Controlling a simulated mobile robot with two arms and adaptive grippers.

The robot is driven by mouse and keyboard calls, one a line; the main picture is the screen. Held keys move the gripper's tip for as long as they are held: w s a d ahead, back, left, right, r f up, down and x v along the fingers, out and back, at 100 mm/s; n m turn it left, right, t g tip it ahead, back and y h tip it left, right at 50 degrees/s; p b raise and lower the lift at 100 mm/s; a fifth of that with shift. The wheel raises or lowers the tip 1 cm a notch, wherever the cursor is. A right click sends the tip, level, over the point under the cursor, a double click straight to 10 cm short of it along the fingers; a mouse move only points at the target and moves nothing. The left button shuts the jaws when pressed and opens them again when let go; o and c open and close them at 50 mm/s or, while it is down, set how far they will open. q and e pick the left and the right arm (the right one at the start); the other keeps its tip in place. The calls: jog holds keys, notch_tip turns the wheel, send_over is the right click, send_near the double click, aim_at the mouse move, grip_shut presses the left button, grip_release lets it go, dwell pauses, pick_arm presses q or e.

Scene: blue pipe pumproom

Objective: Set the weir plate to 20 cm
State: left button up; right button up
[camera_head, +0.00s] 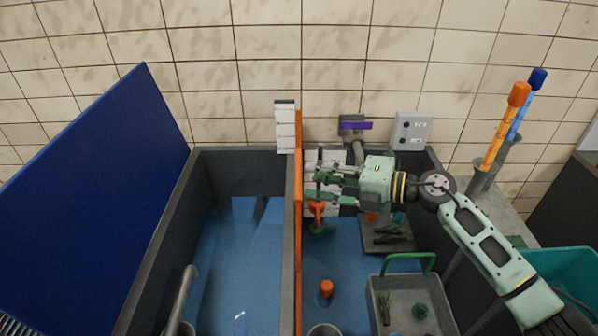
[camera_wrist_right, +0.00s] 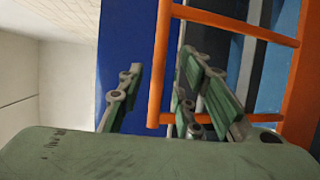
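The orange weir plate (camera_head: 298,235) stands upright along the dividing wall of the tank. A white marked board (camera_head: 285,130) rises at its far end; I cannot read its marks. My right gripper (camera_head: 318,186) is open beside the plate's far part, fingers pointing left. In the right wrist view an orange frame with rungs (camera_wrist_right: 235,23) shows ahead. One orange upright (camera_wrist_right: 160,65) and part of the lower rung appear between the open fingers (camera_wrist_right: 160,95); I cannot tell whether they touch. My left gripper is not in view.
Blue water (camera_head: 240,260) fills the tank on both sides. A basket with a green handle (camera_head: 407,262) and an orange float (camera_head: 327,289) are front right. A purple-handled valve (camera_head: 355,126) and grey box (camera_head: 411,131) are at the back. A blue panel (camera_head: 90,200) leans left.

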aim_at(299, 172)
jog(key=x, duration=0.4)
jog(key=shift+a+r+p, duration=0.1)
jog(key=shift+a+p, duration=0.05)
jog(key=shift+p, duration=0.25)
jog(key=shift+w+a, duration=0.15)
jog(key=shift+a, duration=0.1)
jog(key=shift+w+a, duration=0.1)
jog(key=shift+a, duration=0.05)
grip_shut()
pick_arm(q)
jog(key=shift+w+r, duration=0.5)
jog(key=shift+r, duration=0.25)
